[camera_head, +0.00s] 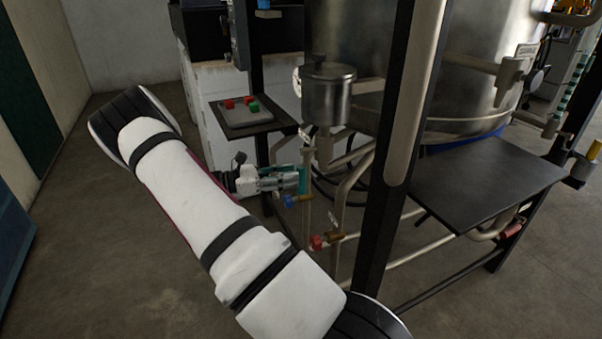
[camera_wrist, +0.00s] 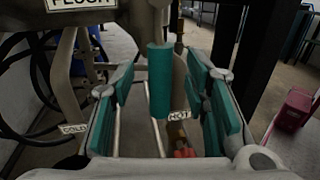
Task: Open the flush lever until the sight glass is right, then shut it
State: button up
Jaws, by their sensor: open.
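The FLUSH sign (camera_wrist: 82,4) shows at the top of the wrist view, partly cut off. Below it a teal upright grip (camera_wrist: 160,82), which looks like the flush lever's handle, hangs between my fingers. My gripper (camera_wrist: 163,88) is open, with teal pads on both sides of the grip and a visible gap on each side. In the head view my gripper (camera_head: 285,182) is at the pipework under the small steel pot, and the teal grip (camera_head: 303,180) shows at its fingertips. I cannot clearly make out a sight glass; a column with green parts (camera_head: 575,82) stands far right.
COLD (camera_wrist: 73,128) and HOT (camera_wrist: 178,115) labels are close by. A button panel (camera_head: 240,111), a black frame post (camera_head: 385,180) and a dark shelf (camera_head: 480,185) stand around.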

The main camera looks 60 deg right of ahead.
aim_at(301, 172)
jog(key=shift+x, duration=2.1)
grip_shut()
